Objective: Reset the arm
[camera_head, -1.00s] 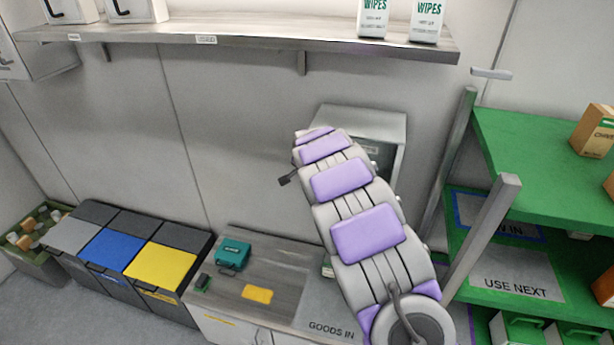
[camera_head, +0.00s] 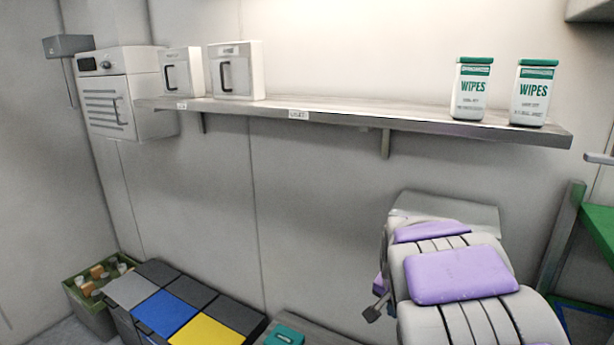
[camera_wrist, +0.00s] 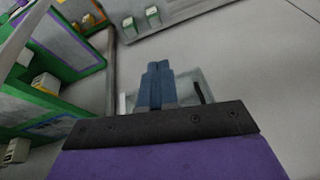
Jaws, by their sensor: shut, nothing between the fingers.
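My arm with purple pads reaches up from the lower right of the head view, in front of the wall. In the wrist view my gripper (camera_wrist: 158,68) has its two blue-grey fingers together, with nothing held between them. The fingers point at a pale grey box (camera_wrist: 188,90) behind them; I cannot tell the gap. In the head view the gripper itself is hidden by the arm. The top of a grey box (camera_head: 450,207) shows just behind the arm.
A wall shelf (camera_head: 340,113) carries two wipes tubs (camera_head: 472,88) and two white containers (camera_head: 236,72). A white wall cabinet (camera_head: 115,92) is at the left. Bins with coloured lids (camera_head: 165,313) and a green crate (camera_head: 92,300) stand below. Green shelving (camera_head: 601,225) is at the right edge.

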